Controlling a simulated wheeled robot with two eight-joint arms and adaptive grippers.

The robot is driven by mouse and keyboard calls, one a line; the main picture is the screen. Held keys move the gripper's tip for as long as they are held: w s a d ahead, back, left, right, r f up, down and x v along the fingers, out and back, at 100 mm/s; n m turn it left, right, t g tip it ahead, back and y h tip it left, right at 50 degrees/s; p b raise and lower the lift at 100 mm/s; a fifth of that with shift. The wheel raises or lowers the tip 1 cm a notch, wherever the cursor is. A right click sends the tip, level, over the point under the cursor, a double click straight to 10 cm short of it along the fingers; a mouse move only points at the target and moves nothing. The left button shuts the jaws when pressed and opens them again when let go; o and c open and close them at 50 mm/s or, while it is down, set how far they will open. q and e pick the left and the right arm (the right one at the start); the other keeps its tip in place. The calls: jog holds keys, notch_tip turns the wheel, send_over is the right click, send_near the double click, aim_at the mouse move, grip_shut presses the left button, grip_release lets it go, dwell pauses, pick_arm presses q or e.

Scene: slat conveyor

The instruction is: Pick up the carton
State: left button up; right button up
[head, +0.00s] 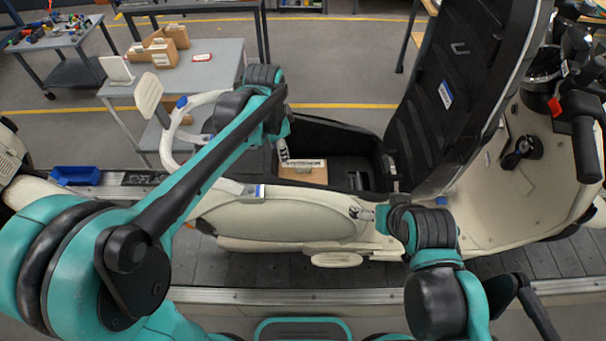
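A brown carton (303,174) with a dark printed strip lies in the open under-seat compartment (350,165) of a cream scooter. My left arm reaches over from the left, and its gripper (283,152) points down at the carton's left edge. My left wrist hides part of it; I cannot tell whether the fingers are open or touch the carton. My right gripper (362,213) is low in front of the scooter's side panel, pointing left, apart from the carton. Its fingers are too small to read.
The raised black seat (455,85) stands right of the compartment. A white grab rail (172,125) curves at its left. A blue tray (76,176) lies further left. A grey table (200,70) behind holds other brown boxes (160,47). The slat conveyor (300,270) runs beneath the scooter.

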aim_at(303, 166)
pick_arm(q)
jog(key=w+d+f+m, duration=0.1)
jog(key=w+d+f, duration=0.1)
jog(key=w+d+f+m+g, duration=0.1)
jog(key=w+d+f+m, duration=0.1)
jog(key=f, duration=0.1)
jog(key=w+d+f+m+g, duration=0.1)
jog(key=w+d+f+m, duration=0.1)
jog(key=d, duration=0.1)
jog(key=shift+f, duration=0.25)
jog(key=f, duration=0.8)
jog(key=shift+a+b, duration=0.3)
grip_shut()
